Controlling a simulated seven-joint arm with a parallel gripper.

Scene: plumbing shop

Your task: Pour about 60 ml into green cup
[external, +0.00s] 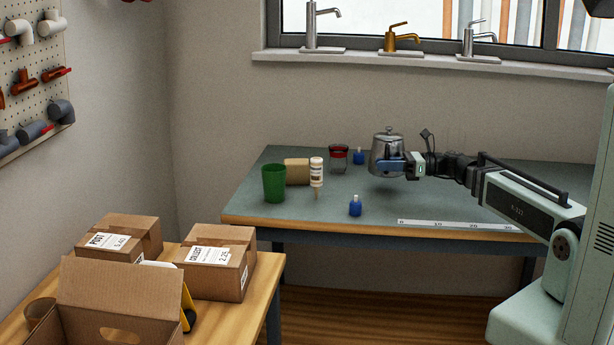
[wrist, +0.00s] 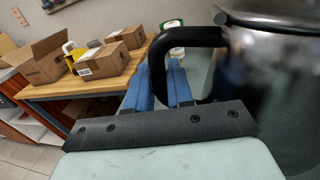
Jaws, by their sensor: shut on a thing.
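The green cup (external: 274,184) stands upright on the grey-green table near its left front part. A shiny metal kettle (external: 386,152) with a lid is held upright, a little above the table, to the right of the cup. My gripper (external: 397,168) is shut on the kettle's handle. In the wrist view, the blue fingers (wrist: 160,86) are at the black handle (wrist: 187,37), and the kettle body (wrist: 262,85) fills the right side. The inside of the cup and any liquid in the kettle cannot be seen.
Near the cup are a brown box (external: 297,171), a white bottle (external: 316,171) and a red-lidded jar (external: 339,157). A ruler strip (external: 455,225) lies along the front edge.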

